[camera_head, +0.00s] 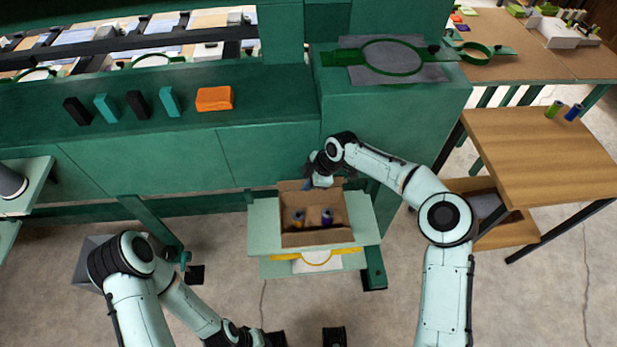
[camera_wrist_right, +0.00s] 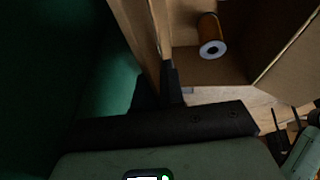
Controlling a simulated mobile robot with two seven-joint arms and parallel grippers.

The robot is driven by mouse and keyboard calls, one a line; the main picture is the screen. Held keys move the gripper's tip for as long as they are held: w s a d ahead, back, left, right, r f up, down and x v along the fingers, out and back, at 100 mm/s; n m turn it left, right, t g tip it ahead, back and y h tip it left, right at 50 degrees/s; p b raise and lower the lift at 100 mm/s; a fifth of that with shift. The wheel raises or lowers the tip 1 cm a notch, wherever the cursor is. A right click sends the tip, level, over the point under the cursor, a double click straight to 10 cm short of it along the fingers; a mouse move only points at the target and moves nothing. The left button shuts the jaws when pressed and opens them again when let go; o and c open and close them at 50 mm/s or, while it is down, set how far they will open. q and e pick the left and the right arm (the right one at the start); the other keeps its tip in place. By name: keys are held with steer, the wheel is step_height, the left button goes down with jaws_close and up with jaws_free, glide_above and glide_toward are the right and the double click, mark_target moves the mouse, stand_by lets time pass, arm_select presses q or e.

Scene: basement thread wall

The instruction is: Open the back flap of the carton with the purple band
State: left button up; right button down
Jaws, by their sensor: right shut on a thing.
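The open brown carton (camera_head: 289,239) stands on a pale green stand, with an orange-brown spool (camera_head: 298,216) and a purple spool (camera_head: 327,217) inside. The orange-brown spool (camera_wrist_right: 210,38) also shows in the right wrist view. I cannot make out a purple band on the outside. My right gripper (camera_head: 318,181) is at the carton's back edge, shut on a thin cardboard panel that looks like the back flap (camera_wrist_right: 144,40). The panel stands roughly upright between the fingers, which partly hide it.
The green cabinet wall (camera_head: 180,165) rises close behind the carton. The pale green stand (camera_head: 262,225) has a lower shelf with a yellow hoop (camera_head: 318,257). A wooden table (camera_head: 545,150) stands to the right. The floor in front is mostly clear.

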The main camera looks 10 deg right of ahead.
steer(key=shift+p, duration=0.35)
steer(key=c, duration=1.3)
jaws_free()
steer(key=v, duration=1.3)
steer(key=shift+w+r, duration=0.25)
steer(key=shift+w, duration=0.05)
